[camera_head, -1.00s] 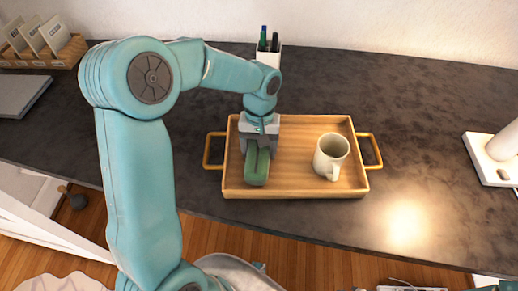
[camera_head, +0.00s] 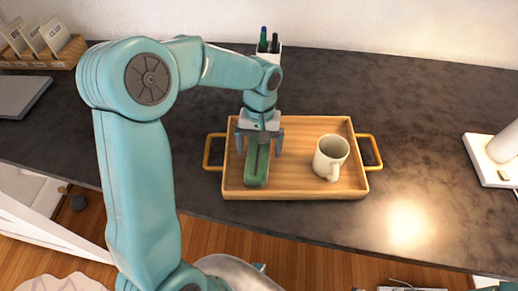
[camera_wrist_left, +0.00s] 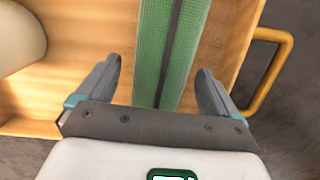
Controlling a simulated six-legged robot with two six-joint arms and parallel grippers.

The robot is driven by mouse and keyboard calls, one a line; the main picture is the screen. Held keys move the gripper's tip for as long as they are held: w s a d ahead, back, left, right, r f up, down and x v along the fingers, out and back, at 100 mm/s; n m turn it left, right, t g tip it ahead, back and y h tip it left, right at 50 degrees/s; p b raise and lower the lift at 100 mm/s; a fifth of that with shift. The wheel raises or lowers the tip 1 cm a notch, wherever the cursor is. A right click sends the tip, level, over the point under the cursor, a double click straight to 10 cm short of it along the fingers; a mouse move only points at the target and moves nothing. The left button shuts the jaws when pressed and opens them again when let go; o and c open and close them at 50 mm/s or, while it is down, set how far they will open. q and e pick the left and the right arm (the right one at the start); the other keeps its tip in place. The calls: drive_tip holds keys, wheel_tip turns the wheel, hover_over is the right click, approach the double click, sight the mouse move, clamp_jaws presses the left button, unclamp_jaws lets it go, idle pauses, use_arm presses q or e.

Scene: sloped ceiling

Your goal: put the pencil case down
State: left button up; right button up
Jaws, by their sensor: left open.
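The green pencil case (camera_head: 257,168) lies on the left part of the wooden tray (camera_head: 300,190), with a dark zip strip along its top. It also shows in the left wrist view (camera_wrist_left: 151,50), running between the two fingers. My left gripper (camera_head: 259,150) is open over the rear end of the case, one finger on each side with a gap to it. In the wrist view both fingers of the gripper (camera_wrist_left: 160,85) stand clear of the case. My right gripper cannot be made out.
A pale mug (camera_head: 331,157) stands on the tray to the right of the case. A pen holder (camera_head: 268,52) is behind the tray. A white stand (camera_head: 495,155) is at the far right. The dark counter (camera_head: 420,130) between tray and stand is clear.

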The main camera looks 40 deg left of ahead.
use_arm(q)
wheel_tip(320, 180, up, 10)
drive_tip(key=w+p, duration=0.1)
drive_tip(key=shift+a+r, duration=0.15)
drive_tip(key=shift+a, duration=0.25)
